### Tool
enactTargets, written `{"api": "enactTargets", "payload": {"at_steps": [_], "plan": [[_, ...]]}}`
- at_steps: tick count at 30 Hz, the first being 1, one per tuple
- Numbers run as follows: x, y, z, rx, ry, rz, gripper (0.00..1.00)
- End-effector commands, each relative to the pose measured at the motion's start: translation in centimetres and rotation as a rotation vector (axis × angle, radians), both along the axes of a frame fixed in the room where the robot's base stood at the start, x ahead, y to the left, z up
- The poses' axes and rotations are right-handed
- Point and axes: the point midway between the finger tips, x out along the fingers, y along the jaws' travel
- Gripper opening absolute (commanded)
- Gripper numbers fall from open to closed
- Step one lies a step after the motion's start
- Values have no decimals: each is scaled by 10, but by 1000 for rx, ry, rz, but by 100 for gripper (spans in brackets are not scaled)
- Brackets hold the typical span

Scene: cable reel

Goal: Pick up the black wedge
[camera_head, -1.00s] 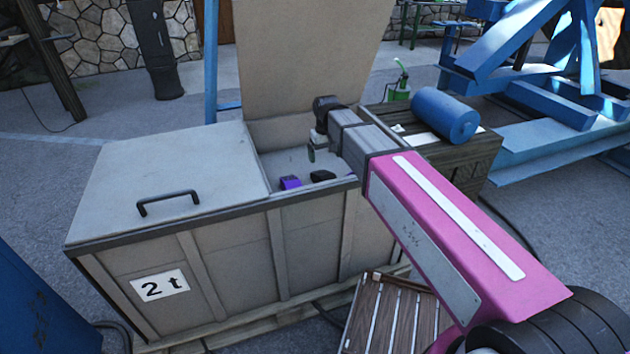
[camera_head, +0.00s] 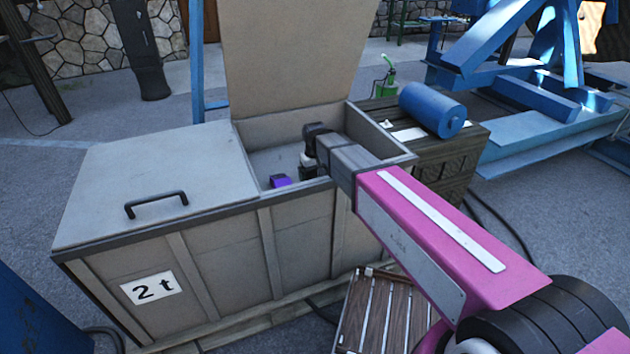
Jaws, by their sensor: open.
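The black wedge (camera_head: 310,174) lies inside the open right part of the big grey crate (camera_head: 222,253), just right of a purple block (camera_head: 280,181). My gripper (camera_head: 305,169) is down in that opening, right at the wedge, and covers most of it. The gripper is open. Dark gripper parts and the dark wedge merge, so I cannot tell whether the fingers touch it or stand around it.
The crate's left lid (camera_head: 150,187) with a black handle is closed. The right lid (camera_head: 295,55) stands raised behind the opening. A wooden box (camera_head: 455,165) with a blue cylinder (camera_head: 432,109) stands to the right. A slatted wooden crate (camera_head: 385,312) stands in front.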

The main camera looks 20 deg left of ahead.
Motion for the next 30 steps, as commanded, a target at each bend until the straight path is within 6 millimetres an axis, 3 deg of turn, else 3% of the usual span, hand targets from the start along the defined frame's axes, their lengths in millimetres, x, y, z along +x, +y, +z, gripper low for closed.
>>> {"api": "enactTargets", "payload": {"at_steps": [7,8,14,23,30], "plan": [[0,0,-3,1,-1,0,94],[0,0,-3,1,-1,0,87],[0,0,-3,1,-1,0,22],[0,0,0,1,-1,0,21],[0,0,28,2,-2,0,21]]}}
